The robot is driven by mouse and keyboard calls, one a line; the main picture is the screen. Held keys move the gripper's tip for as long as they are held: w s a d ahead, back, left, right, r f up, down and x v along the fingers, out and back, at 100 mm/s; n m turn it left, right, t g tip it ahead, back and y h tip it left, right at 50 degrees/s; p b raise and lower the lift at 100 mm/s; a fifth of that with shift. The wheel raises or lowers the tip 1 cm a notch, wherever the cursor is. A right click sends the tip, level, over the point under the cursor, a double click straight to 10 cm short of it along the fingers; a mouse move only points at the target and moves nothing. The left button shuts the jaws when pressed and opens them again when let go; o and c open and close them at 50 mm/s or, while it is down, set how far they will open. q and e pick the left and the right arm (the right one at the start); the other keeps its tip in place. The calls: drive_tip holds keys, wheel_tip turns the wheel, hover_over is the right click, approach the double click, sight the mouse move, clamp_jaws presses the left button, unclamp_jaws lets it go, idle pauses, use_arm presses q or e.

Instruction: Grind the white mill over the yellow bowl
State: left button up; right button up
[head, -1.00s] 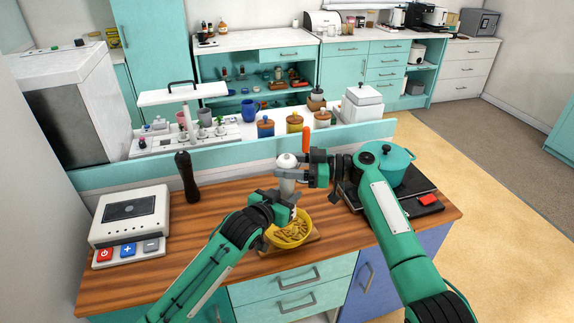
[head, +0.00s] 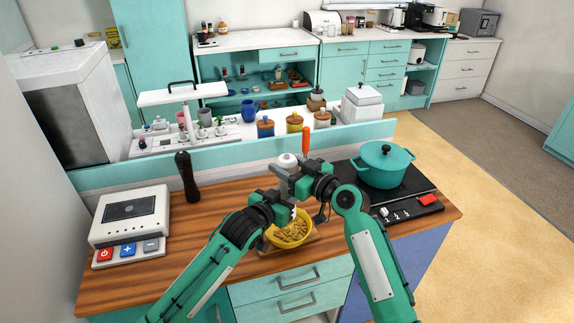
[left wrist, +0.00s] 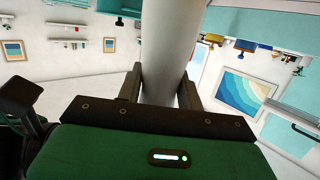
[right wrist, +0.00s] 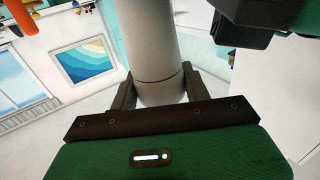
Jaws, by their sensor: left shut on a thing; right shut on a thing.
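The white mill (head: 287,160) is held roughly upright above the yellow bowl (head: 273,240), with its rounded white top showing in the head view. The bowl holds yellowish pieces of food. My left gripper (head: 283,200) is shut on the mill's body, which also shows between its fingers in the left wrist view (left wrist: 168,50). My right gripper (head: 296,183) is shut on the mill higher up. The right wrist view shows the pale cylinder (right wrist: 152,50) with a thin seam between its fingers. The grippers hide much of the mill in the head view.
The bowl stands on a small wooden board (head: 312,247). A dark mill (head: 187,177) stands to the left, beyond a white device (head: 130,215) with buttons. A teal pot (head: 385,167) sits on the black hob at right. An orange-handled thing (head: 305,140) rises behind the mill.

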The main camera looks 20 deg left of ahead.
drive_tip(key=shift+f+t, duration=0.1)
drive_tip(key=shift+t, duration=0.2)
drive_tip(key=o, duration=1)
drive_tip(key=shift+c, duration=0.2)
drive_tip(key=shift+d, duration=0.15)
drive_tip(key=v, duration=1.1)
drive_tip(key=shift+s+d, duration=0.25)
drive_tip(key=shift+d, duration=0.1)
